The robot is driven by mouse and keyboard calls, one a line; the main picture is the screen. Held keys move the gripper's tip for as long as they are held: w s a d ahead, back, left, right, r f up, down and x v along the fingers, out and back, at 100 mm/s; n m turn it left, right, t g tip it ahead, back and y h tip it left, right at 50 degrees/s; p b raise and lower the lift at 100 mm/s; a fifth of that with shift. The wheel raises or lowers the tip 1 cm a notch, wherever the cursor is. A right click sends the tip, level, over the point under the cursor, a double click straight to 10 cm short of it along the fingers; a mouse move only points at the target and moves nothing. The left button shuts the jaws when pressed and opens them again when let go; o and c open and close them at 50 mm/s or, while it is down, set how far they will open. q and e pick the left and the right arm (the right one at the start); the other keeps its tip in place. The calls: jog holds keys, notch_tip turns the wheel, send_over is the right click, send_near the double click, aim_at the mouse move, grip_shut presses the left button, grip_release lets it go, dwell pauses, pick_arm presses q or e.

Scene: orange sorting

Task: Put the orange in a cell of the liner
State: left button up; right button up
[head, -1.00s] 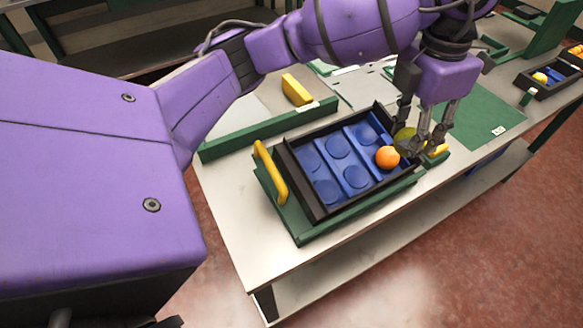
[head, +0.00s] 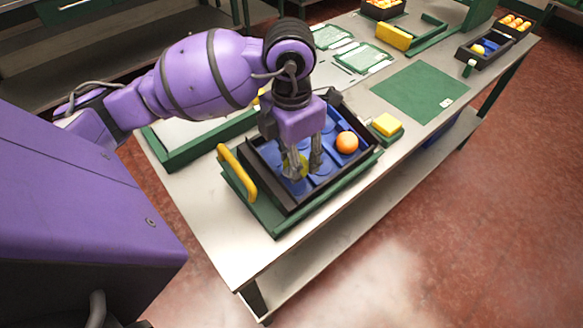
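The blue liner (head: 321,180) has round cells and lies in a black crate (head: 350,178). One orange (head: 347,142) sits in a cell at the liner's right side. My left gripper (head: 303,168) points down over the liner's left part. Its fingers are around a yellow-green fruit (head: 303,160), mostly hidden by them. The fruit is low over the cells; I cannot tell whether it touches the liner. The other visible cells near it look empty, some covered by the gripper. My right gripper is not in view.
The crate stands in a green holder with a yellow handle (head: 237,172). A yellow block on a green base (head: 387,125) is right of it. Black crates with fruit (head: 485,50) stand at the back right.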

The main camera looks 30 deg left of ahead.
pick_arm(q)
jog(key=shift+s+a+f, duration=0.15)
jog(key=shift+s+f, duration=0.05)
jog(key=shift+f, duration=0.1)
notch_tip(320, 180, down, 3)
jog(key=o, duration=1.4)
jog(key=shift+o, duration=0.2)
jog(key=r, duration=1.2)
jog(key=shift+a, duration=0.2)
